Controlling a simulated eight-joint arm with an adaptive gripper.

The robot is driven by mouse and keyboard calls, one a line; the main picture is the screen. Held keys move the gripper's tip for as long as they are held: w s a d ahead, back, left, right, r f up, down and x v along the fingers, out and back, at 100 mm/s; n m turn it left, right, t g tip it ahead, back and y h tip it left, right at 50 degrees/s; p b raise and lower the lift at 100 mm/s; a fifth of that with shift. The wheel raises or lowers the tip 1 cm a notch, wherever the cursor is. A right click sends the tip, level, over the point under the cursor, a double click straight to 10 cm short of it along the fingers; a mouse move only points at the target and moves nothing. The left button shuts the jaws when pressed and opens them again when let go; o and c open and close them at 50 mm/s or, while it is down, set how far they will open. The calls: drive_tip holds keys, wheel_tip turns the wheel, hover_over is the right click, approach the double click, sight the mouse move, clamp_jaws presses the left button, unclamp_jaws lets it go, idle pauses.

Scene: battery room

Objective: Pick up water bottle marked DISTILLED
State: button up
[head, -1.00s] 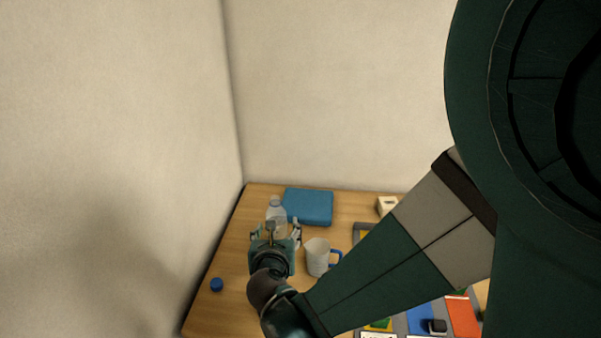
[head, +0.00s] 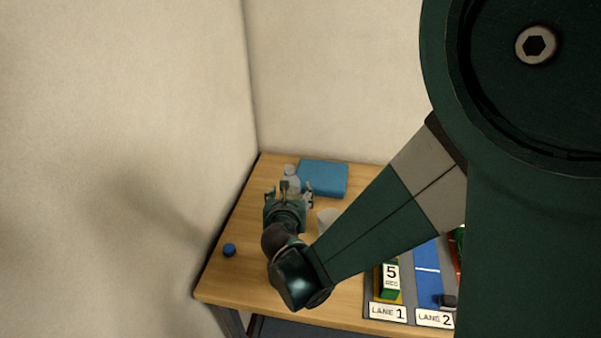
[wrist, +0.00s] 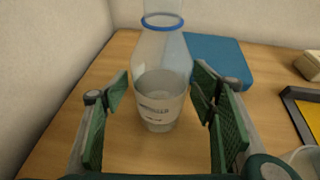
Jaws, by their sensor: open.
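The clear water bottle (wrist: 160,72) stands upright on the wooden table, with a blue ring at its neck and a label whose lettering is too small to read fully. In the wrist view it is centred just beyond my open gripper (wrist: 164,107), one finger pad to each side and no clear contact. In the head view the bottle (head: 290,175) shows behind my gripper (head: 289,190), its lower part hidden by it.
A blue box-like object (head: 322,178) lies behind the bottle to the right. A white jug (head: 327,219) stands right of my gripper, partly hidden by my arm. A blue cap (head: 229,250) lies at the left table edge. Labelled lanes (head: 387,313) are at front right.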

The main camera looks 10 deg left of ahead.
sight(290, 167)
idle(0.3)
drive_tip(key=c, duration=1.1)
drive_tip(key=shift+c, duration=0.2)
drive_tip(key=shift+r, duration=0.35)
wheel_tip(290, 167, up, 9)
drive_tip(key=p, duration=0.3)
drive_tip(key=shift+r, duration=0.15)
idle(1.2)
